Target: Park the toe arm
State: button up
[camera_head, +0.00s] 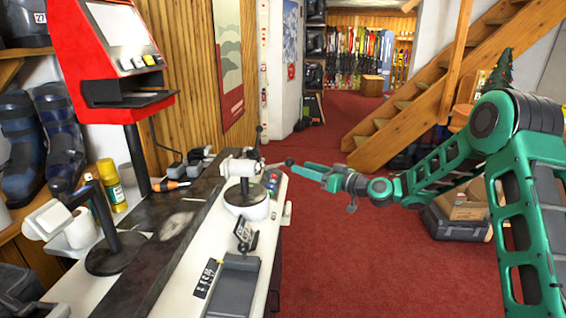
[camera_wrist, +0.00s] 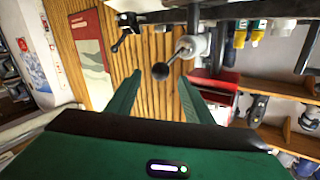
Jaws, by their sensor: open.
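A white machine head (camera_head: 244,167) stands on a round white base on the bench. A thin arm with a black ball knob (camera_head: 289,161) sticks out from it to the right, towards my gripper. In the wrist view the black knob (camera_wrist: 160,71) lies between the two green fingertips, at or just beyond them, with gaps on both sides. I take this for the toe arm; no label shows. My gripper (camera_head: 299,168) is open and empty.
The white bench (camera_head: 178,290) carries a dark rail, a black stand and a grey block (camera_head: 233,280). A red machine with a screen (camera_head: 105,50) stands at the back left. Wooden stairs (camera_head: 430,90) rise at the right.

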jog(key=x, duration=1.1)
jog(key=shift+r, duration=0.25)
